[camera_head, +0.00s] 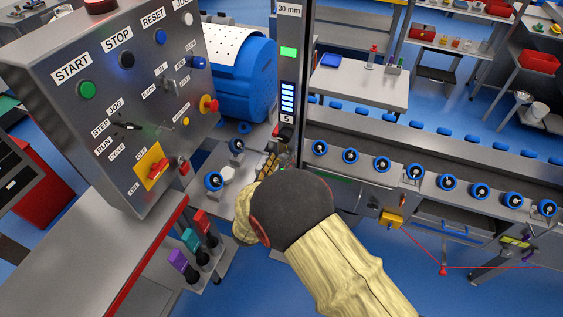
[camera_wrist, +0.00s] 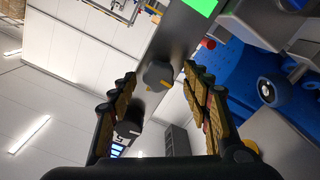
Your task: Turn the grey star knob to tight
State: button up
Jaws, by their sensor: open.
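The grey star knob (camera_wrist: 158,76) shows in the wrist view on the face of a grey metal post (camera_wrist: 172,40). It has a yellow mark on its right side. My gripper (camera_wrist: 160,82) is open, with one finger on each side of the knob in the picture. The knob looks to lie beyond the fingertips, and I see no contact. In the head view my gripper (camera_head: 270,160) is low beside the same post (camera_head: 289,75), largely covered by my own arm. I cannot make out the knob there.
A control panel (camera_head: 135,90) with buttons and switches stands at left. Behind the post is a blue machine (camera_head: 242,65). A conveyor (camera_head: 420,165) with several blue rollers runs to the right. Coloured-handled tools (camera_head: 190,240) stand below the panel.

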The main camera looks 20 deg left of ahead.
jog(key=shift+w, duration=0.2)
jog(key=shift+c, duration=0.6)
jog(key=c, duration=1)
